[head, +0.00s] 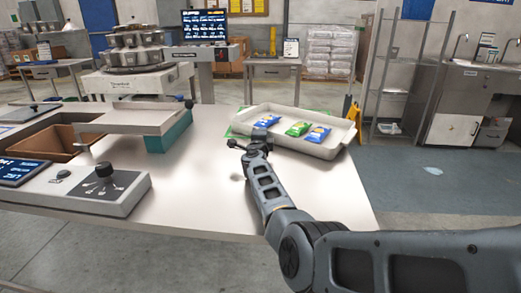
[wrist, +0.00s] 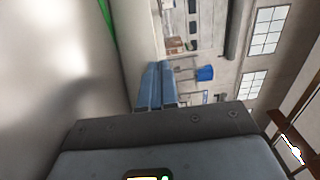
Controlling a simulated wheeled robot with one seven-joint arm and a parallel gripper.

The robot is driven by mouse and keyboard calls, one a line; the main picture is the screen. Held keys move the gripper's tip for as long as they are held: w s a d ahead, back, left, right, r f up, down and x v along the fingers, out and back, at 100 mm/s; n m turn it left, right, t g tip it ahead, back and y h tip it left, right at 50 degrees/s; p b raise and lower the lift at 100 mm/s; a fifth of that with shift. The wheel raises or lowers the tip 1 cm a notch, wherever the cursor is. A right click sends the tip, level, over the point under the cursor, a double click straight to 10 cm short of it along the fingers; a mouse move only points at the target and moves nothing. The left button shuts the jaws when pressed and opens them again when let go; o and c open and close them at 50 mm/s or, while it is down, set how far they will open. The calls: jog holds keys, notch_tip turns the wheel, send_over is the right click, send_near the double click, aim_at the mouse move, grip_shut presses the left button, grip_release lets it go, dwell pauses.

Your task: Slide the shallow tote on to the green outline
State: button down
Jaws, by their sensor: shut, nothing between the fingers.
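The shallow tote (head: 318,150) is a pale grey open tray at the far right part of the white table, holding two blue bags and one green bag. Parts of the green outline (head: 230,133) show on the table at the tote's left end and behind it; the tote covers much of it. A green strip (wrist: 107,18) also shows in the wrist view. My gripper (head: 236,145) is shut and empty, low over the table by the tote's near left corner. Its blue-grey fingers (wrist: 155,87) are together in the wrist view. I cannot tell whether they touch the tote.
A weigher with a flat pale plate (head: 140,118) and a teal block (head: 170,135) stands left of my gripper. A control box with a black knob (head: 100,185) sits at the front left. The table between it and my arm is clear. A yellow sign (head: 350,112) stands behind the tote.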

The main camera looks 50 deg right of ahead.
jog(key=shift+f+b+x, duration=0.25)
jog(key=shift+b+x, duration=0.6)
jog(key=shift+x, duration=0.35)
jog(key=shift+d+r, duration=0.1)
jog(key=shift+r, duration=0.1)
jog(key=shift+p, duration=0.3)
